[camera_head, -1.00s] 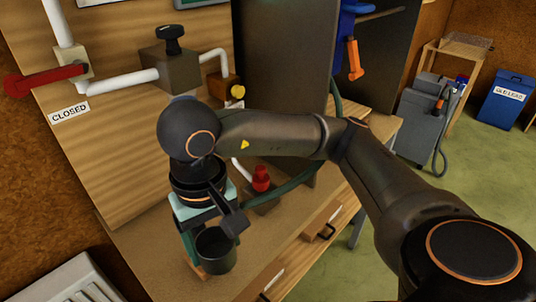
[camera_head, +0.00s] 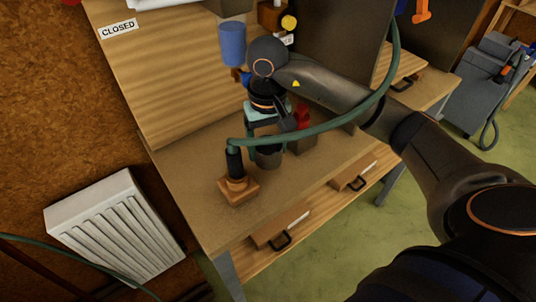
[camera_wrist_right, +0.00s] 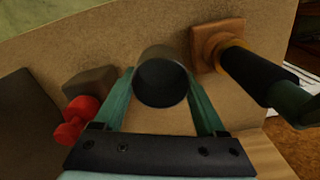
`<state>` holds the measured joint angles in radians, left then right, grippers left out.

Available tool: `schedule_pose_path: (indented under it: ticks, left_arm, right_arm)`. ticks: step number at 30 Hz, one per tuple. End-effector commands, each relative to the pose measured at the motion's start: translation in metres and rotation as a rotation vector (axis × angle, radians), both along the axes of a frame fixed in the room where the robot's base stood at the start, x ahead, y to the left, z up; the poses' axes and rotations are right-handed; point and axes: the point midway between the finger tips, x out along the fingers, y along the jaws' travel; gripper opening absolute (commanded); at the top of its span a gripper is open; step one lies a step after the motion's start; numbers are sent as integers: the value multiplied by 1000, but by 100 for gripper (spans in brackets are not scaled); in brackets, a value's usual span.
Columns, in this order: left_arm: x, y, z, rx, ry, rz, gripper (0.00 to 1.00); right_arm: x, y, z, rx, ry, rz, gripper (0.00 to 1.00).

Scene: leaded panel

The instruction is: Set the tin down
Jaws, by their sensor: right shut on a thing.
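The dark grey tin (camera_head: 268,159) is between the fingers of my right gripper (camera_head: 266,143) in the head view, low over the brown bench top (camera_head: 205,150). In the right wrist view, my right gripper (camera_wrist_right: 163,92) has its green fingers on either side of the round tin (camera_wrist_right: 162,78). The tin's open mouth faces the camera. I cannot tell whether its base touches the bench. My left gripper is not in view.
A black-handled tool with a green hose stands on a wooden block (camera_head: 239,190), left of the tin. A red knob (camera_head: 303,116) on a dark block is close to its right. Bare bench lies in front.

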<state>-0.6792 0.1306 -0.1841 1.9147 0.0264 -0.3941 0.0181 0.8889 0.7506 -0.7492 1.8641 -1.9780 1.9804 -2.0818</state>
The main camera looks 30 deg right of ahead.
Motion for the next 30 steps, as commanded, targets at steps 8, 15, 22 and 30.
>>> schedule_pose_path:
  ticks: [8, 15, 22, 30]
  left_arm:
    - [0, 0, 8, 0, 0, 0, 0]
    - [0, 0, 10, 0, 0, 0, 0]
    - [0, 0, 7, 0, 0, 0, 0]
    - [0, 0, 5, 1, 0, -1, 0]
  right_arm:
    - [6, -5, -28, 1, 5, 2, 18]
    - [8, -6, -42, 0, -1, 1, 18]
    - [8, -6, -43, 0, -2, 1, 18]
    - [8, -5, -45, 0, -1, 1, 91]
